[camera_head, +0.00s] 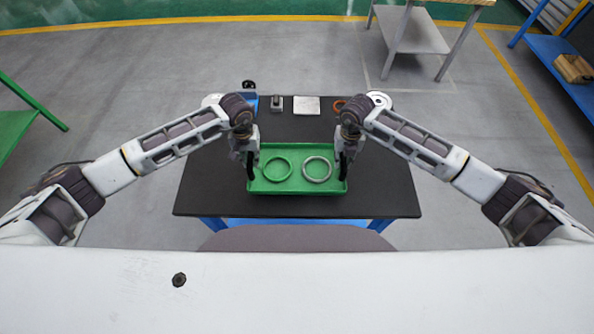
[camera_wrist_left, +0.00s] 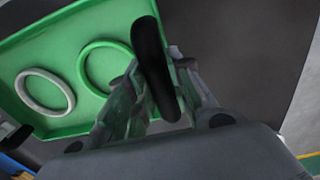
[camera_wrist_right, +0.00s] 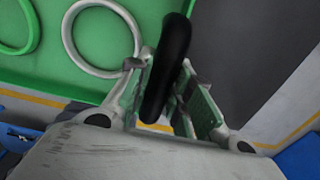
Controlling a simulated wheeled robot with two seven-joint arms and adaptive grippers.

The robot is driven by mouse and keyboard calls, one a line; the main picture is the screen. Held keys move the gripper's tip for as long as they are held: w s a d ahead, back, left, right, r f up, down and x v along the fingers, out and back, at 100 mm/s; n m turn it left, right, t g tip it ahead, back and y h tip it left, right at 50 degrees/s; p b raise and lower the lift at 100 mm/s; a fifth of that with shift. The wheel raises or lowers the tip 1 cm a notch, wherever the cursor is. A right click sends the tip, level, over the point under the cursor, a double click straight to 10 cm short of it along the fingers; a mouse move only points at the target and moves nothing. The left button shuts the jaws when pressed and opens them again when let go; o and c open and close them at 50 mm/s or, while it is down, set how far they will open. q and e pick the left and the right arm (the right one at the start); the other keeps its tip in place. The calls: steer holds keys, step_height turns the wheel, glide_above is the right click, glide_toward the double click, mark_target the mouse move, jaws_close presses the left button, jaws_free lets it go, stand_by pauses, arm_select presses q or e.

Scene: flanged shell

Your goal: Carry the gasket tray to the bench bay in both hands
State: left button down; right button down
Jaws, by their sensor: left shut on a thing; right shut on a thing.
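The green gasket tray (camera_head: 297,187) is over the front middle of the black-topped bench, between my two grippers. A green ring (camera_head: 278,178) lies in its left half and a pale grey ring (camera_head: 317,179) in its right half. My left gripper (camera_head: 250,170) is shut on the tray's black handle (camera_wrist_left: 152,70) at the left end. My right gripper (camera_head: 343,168) is shut on the black handle (camera_wrist_right: 168,65) at the right end. I cannot tell from the head view whether the tray touches the bench top.
The black bench top (camera_head: 205,185) is bare on both sides of the tray. A green table (camera_head: 14,128) stands left, a blue shelf (camera_head: 560,62) right.

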arm_select(q)
steer(key=shift+r+p, duration=0.4)
steer(key=shift+r, duration=0.2)
arm_select(e)
steer(key=shift+r, duration=0.6)
arm_select(q)
steer(key=shift+f, duration=0.25)
arm_select(e)
steer(key=shift+f, duration=0.2)
